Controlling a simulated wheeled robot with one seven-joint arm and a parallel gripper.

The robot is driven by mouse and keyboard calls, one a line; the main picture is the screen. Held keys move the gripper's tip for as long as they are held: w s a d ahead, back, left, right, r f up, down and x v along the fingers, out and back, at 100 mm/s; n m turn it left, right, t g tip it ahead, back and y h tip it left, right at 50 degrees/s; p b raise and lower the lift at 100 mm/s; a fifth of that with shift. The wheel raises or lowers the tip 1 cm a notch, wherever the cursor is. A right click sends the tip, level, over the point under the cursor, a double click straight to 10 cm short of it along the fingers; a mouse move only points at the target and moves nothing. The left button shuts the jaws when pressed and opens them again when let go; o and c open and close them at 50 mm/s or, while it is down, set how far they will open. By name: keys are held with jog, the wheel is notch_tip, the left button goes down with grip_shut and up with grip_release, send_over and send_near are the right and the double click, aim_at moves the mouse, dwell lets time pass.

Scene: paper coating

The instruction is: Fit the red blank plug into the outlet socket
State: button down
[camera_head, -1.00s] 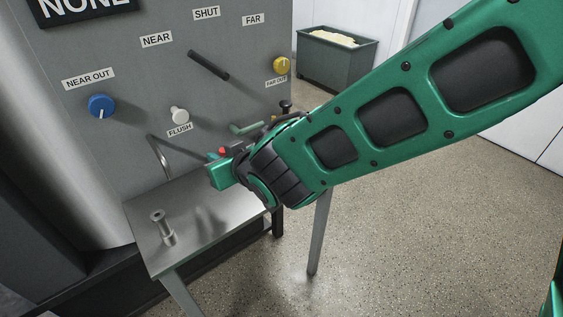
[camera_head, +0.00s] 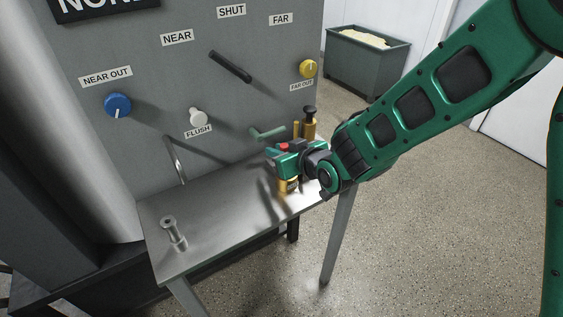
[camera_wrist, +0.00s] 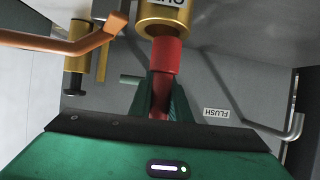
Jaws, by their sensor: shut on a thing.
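The red blank plug (camera_wrist: 166,60) is held between my gripper's green fingers (camera_wrist: 163,105); its wide end meets the mouth of the brass outlet socket (camera_wrist: 164,22), marked with partly visible letters. How far it sits inside, if at all, I cannot tell. In the head view my gripper (camera_head: 284,157) is over the right part of the steel table, just above the brass socket (camera_head: 288,186). Only a bit of red (camera_head: 283,146) shows there at the gripper.
A brass fitting with a black top (camera_head: 309,124) stands close behind my gripper. An orange-brown bar (camera_wrist: 75,42) crosses the wrist view's upper left. A metal spool-shaped piece (camera_head: 173,233) stands on the steel table (camera_head: 215,235) at left. The panel (camera_head: 150,50) carries knobs and a lever.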

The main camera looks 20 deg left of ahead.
jog(key=shift+w+d+f, duration=0.3)
jog(key=shift+w, duration=0.1)
jog(key=shift+f, duration=1.95)
jog(key=c, duration=1.7)
grip_release()
jog(key=shift+f, duration=0.1)
jog(key=shift+o, duration=0.2)
jog(key=v, duration=1.2)
jog(key=shift+s, duration=0.1)
